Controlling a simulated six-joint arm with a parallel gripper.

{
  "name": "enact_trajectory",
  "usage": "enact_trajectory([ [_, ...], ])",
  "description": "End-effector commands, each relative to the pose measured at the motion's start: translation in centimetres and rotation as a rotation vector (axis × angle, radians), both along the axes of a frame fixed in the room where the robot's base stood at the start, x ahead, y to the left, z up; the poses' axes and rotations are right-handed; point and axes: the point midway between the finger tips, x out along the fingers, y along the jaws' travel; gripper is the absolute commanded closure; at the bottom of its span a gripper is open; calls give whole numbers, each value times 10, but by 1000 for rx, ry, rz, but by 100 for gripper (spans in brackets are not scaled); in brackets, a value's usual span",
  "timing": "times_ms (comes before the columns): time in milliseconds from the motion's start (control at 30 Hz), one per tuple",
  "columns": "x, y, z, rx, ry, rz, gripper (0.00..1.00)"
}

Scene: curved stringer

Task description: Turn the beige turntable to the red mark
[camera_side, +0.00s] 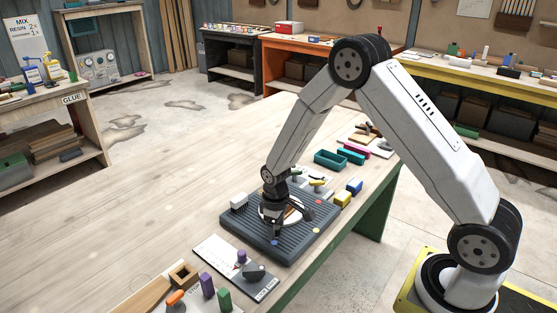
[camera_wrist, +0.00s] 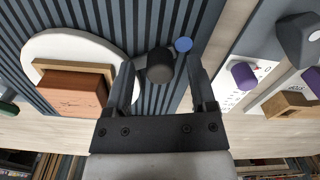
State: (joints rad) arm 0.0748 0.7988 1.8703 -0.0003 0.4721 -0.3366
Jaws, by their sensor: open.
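The beige turntable (camera_wrist: 65,45) is a pale round disc on a dark grey ribbed base (camera_wrist: 215,15); my arm partly hides it in the side view. A reddish-brown block (camera_wrist: 72,92) in a wooden frame sits on the disc. A dark round peg (camera_wrist: 160,65) stands just beyond the disc's edge, next to a blue mark (camera_wrist: 183,44). My gripper (camera_wrist: 160,72) is open, with one finger on each side of the peg; contact is unclear. In the side view my gripper (camera_side: 275,233) is low over the base. The red mark (camera_side: 319,202) is on the base's far right side.
A white block (camera_side: 239,202) sits at the base's left corner. Yellow and blue blocks (camera_side: 354,186) and teal trays (camera_side: 329,159) stand behind right. The table's left is clear.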

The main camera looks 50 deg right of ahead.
Motion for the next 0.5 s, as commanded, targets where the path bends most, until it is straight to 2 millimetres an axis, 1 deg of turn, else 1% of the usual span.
enact_trajectory([
  [300, 0, 0, -2, 0, 0, 0, 28],
  [333, 0, 0, -2, 0, 0, 0, 34],
  [367, 0, 0, -2, 0, 0, 0, 44],
  [400, 0, 0, -2, 0, 0, 0, 56],
  [467, 0, 0, -2, 0, 0, 0, 75],
  [500, 0, 0, -2, 0, 0, 0, 88],
])
